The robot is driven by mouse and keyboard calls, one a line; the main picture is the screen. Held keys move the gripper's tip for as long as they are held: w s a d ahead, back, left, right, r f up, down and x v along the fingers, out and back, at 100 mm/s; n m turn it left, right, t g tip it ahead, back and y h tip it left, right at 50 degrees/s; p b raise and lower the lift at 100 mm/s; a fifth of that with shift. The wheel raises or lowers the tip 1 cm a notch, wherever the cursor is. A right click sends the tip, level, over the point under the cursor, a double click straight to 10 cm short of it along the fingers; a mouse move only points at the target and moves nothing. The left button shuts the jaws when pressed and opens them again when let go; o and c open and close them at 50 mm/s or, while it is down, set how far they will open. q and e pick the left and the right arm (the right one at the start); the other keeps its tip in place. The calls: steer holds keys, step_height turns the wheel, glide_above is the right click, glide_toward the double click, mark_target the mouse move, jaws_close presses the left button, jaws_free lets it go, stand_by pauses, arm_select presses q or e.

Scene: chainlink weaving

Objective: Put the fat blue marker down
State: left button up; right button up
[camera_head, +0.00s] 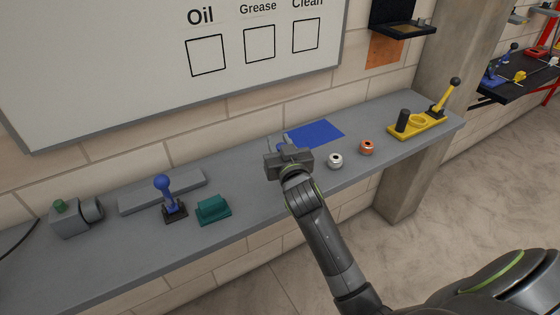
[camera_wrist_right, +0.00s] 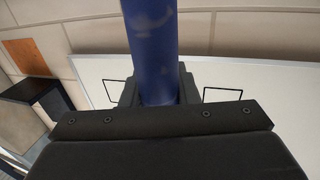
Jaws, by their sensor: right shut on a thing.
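The fat blue marker (camera_wrist_right: 154,50) is a thick dark blue cylinder filling the upper middle of the right wrist view. My right gripper (camera_wrist_right: 158,92) is shut on it. In the head view my right gripper (camera_head: 284,145) is over the grey bench, by the left edge of a flat blue mat (camera_head: 318,133). A small bit of the marker (camera_head: 285,138) seems to show past the fingers there; most of it is hidden by the gripper. Whether it touches the bench or mat cannot be told. My left gripper is not in view.
On the grey bench (camera_head: 120,250), a silver ring (camera_head: 335,160) and a copper ring (camera_head: 367,147) lie right of my gripper. A yellow lever fixture (camera_head: 420,123) stands further right. A teal block (camera_head: 212,208), a blue-knobbed lever (camera_head: 164,190) and a grey vise-like thing (camera_head: 75,218) stand left. A whiteboard (camera_head: 110,80) hangs behind.

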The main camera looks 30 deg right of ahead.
steer(key=shift+f, duration=2.2)
steer(key=shift+f+b, duration=0.25)
steer(key=shift+b, duration=0.2)
steer(key=o, duration=1)
steer(key=shift+r, duration=0.1)
steer(key=shift+c, duration=0.2)
steer(key=shift+s+r+p, duration=0.1)
steer(key=shift+r+p, duration=0.1)
steer(key=shift+p, duration=0.15)
steer(key=s+a, duration=0.2)
steer(key=s, duration=0.9)
steer(key=shift+s+b, duration=0.3)
steer(key=shift+a, duration=0.1)
